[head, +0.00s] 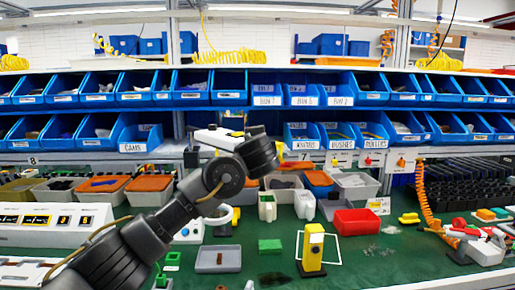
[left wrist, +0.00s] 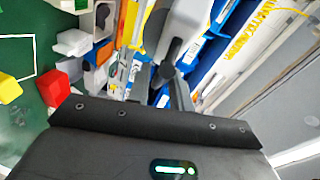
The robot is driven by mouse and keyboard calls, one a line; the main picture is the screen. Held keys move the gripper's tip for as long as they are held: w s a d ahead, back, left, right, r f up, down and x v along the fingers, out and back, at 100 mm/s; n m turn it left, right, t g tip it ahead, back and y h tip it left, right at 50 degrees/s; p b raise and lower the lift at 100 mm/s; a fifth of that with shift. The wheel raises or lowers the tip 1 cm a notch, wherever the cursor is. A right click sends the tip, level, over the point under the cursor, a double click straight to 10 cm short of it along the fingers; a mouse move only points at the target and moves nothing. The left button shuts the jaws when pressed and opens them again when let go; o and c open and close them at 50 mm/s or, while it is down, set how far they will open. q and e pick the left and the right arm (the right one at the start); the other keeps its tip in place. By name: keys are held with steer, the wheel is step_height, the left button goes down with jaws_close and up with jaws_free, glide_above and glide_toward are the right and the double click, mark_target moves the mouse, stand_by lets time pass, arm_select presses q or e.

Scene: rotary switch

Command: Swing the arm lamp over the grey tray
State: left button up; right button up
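The grey tray (head: 218,259) lies on the green table, left of centre in the head view, holding a small brown piece. I cannot tell whether this post is the arm lamp; no other lamp is clear. My left arm reaches in from the lower left, its end up near the bins, above and behind the tray. My right gripper is not in view.
A red bin (head: 356,222) sits right of centre, and it also shows in the left wrist view (left wrist: 54,88). A green block (head: 270,246) lies between tray and post. Blue shelf bins (head: 230,84) line the back. A control box (head: 50,223) stands left.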

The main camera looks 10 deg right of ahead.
arm_select(q)
steer(key=s+a+r+b, duration=0.1)
steer(key=s+b, duration=0.1)
steer(key=s, duration=0.8)
steer(key=shift+a+r, duration=0.15)
steer(key=shift+r, duration=0.05)
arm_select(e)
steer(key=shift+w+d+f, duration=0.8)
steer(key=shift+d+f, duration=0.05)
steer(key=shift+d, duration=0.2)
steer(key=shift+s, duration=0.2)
